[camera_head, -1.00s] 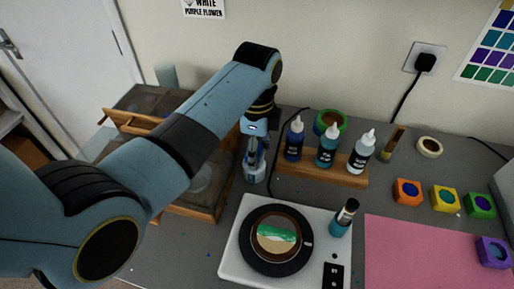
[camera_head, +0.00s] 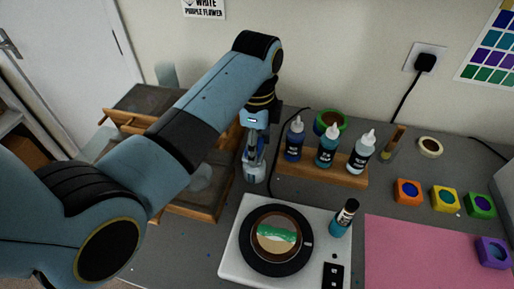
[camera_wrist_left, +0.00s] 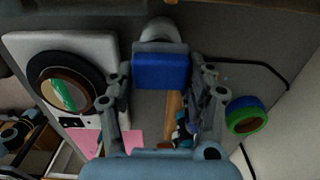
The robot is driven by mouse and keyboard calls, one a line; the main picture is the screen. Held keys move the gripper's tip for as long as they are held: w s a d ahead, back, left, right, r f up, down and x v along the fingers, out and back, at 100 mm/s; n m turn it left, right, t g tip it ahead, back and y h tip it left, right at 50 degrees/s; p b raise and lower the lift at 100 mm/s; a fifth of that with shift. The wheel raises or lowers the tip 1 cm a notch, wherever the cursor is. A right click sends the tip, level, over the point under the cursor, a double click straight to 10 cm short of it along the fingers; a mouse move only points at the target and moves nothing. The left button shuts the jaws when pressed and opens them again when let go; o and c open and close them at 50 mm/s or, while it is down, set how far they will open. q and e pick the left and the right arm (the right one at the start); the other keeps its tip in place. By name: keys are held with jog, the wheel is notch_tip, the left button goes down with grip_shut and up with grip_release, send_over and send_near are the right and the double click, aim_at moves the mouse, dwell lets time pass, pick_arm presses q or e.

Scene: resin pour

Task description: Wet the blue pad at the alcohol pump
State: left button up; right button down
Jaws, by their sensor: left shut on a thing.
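My left gripper (camera_head: 256,148) points down above the alcohol pump (camera_head: 254,172), a pale dispenser standing left of the bottle rack. In the left wrist view my left gripper (camera_wrist_left: 160,78) is shut on the blue pad (camera_wrist_left: 160,72), a blue block with a greyish upper side. The round pale top of the pump (camera_wrist_left: 159,30) shows just beyond the pad there. The pad overlaps the pump in that view, so I cannot tell whether they touch. My right gripper is in neither view.
A wooden rack (camera_head: 322,174) with three bottles stands right of the pump. A white device (camera_head: 236,262) with a black turntable is in front, with a teal bottle (camera_head: 343,219) on its right. Wooden trays (camera_head: 190,205) lie left. A pink mat (camera_head: 420,255) and small coloured blocks are right.

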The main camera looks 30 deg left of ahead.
pick_arm(q)
jog(key=shift+r, duration=2.5)
jog(key=shift+s+f, duration=0.1)
